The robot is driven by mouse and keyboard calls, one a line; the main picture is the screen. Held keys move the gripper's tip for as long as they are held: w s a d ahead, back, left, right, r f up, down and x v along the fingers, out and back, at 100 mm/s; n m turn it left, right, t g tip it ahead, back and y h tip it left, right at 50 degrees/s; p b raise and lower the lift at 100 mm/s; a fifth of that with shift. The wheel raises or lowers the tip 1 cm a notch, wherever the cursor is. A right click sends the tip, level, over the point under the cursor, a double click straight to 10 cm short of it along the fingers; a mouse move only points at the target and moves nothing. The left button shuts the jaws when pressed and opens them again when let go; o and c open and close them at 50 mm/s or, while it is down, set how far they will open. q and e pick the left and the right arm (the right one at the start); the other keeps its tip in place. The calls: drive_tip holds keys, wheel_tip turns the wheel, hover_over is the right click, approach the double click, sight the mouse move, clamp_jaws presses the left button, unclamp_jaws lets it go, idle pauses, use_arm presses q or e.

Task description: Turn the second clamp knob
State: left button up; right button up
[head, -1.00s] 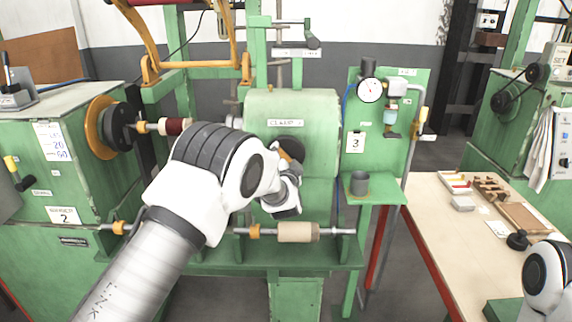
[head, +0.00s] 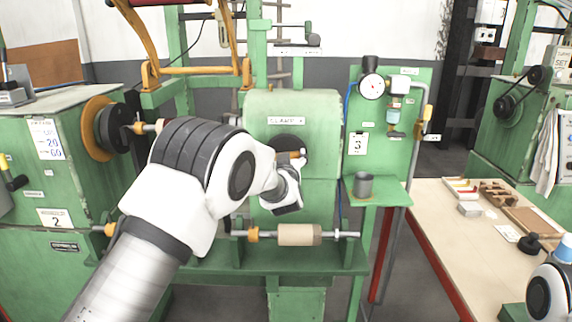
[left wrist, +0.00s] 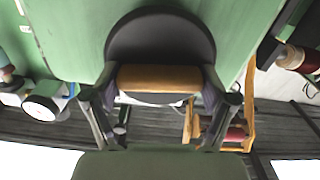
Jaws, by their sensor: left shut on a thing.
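The green clamp housing (head: 292,105), labelled "CLAMP" with an unreadable end, stands in the middle of the head view. On its face is a round black knob (head: 288,141) with an orange grip bar (head: 284,155), partly hidden by my left gripper (head: 301,158). In the left wrist view the black disc (left wrist: 160,38) is close, and the orange bar (left wrist: 160,78) lies level across it. The fingers of my left gripper (left wrist: 160,95) stand at both ends of the bar, shut on it. My right gripper is out of view; only part of that arm shows at lower right.
Below the clamp a shaft carries a tan roll (head: 296,235). A gauge (head: 372,86) and grey cup (head: 363,185) are on the green panel to the right. A workbench (head: 430,215) with small parts stands further right. The winder machine (head: 75,185) is at left.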

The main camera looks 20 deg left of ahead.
use_arm(q)
drive_tip(key=n+b, duration=0.1)
drive_tip(key=n, duration=0.1)
drive_tip(key=f+n+b, duration=0.1)
drive_tip(key=n+b, duration=0.1)
drive_tip(key=shift+n, duration=0.3)
drive_tip(key=n+b, duration=0.4)
drive_tip(key=shift+n, duration=0.3)
drive_tip(key=n+b, duration=0.5)
drive_tip(key=shift+r+n+b, duration=0.15)
drive_tip(key=shift+n+b, duration=0.7)
drive_tip(key=shift+n, duration=0.35)
drive_tip(key=o, duration=1)
drive_tip(key=shift+r, duration=0.1)
drive_tip(key=shift+r, duration=0.1)
